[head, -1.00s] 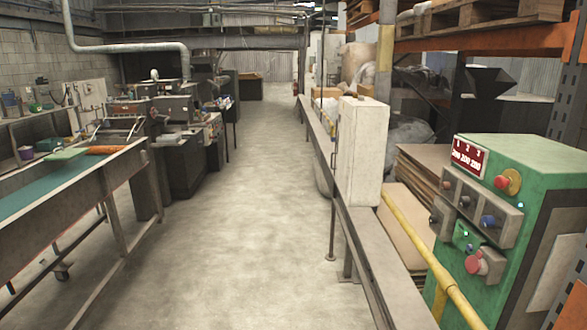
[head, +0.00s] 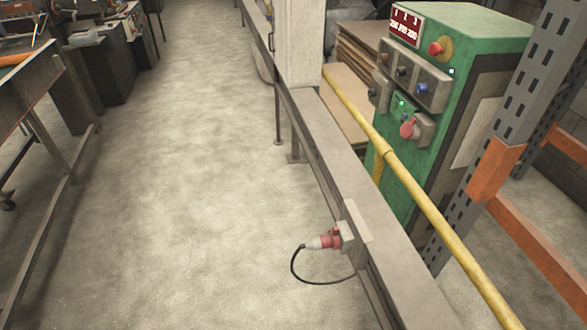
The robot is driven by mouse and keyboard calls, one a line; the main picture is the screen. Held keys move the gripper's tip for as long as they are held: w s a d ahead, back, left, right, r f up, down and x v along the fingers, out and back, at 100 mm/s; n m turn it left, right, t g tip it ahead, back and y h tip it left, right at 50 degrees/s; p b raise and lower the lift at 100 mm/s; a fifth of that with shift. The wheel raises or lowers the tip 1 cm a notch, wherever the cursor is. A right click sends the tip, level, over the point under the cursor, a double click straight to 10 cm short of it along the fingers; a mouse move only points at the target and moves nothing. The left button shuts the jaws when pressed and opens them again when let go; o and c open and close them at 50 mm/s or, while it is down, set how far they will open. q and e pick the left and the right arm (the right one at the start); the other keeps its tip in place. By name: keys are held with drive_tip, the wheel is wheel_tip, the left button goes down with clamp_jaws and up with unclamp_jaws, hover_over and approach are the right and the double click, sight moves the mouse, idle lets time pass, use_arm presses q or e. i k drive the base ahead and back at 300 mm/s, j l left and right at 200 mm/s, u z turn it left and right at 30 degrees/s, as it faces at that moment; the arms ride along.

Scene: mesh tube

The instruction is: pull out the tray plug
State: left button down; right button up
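A red and white plug (head: 322,241) sits in a grey socket box (head: 346,236) on the side of a long grey cable tray (head: 358,190). The plug points left, out over the floor. A black cable (head: 293,266) leaves its white end, loops down and runs back to the tray's side below the socket. Neither of my grippers is in view.
A yellow pipe (head: 404,178) runs above and along the tray on its right side. A green control cabinet (head: 480,50) and a grey and orange rack post (head: 510,110) stand behind it. The concrete floor (head: 190,180) left of the tray is clear. A workbench (head: 30,85) stands at the left.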

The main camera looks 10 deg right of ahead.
sight(324, 241)
drive_tip(key=z, duration=0.3)
drive_tip(key=i+j+z, duration=0.2)
drive_tip(key=j+z, duration=0.3)
drive_tip(key=i+j+z, duration=0.1)
drive_tip(key=j+z, duration=0.4)
drive_tip(key=j, duration=0.3)
drive_tip(key=j+z, duration=0.5)
drive_tip(key=j, duration=0.7)
drive_tip(key=k+j, duration=0.15)
drive_tip(key=j, duration=1)
drive_tip(key=k+j+z, duration=0.1)
drive_tip(key=j, duration=0.45)
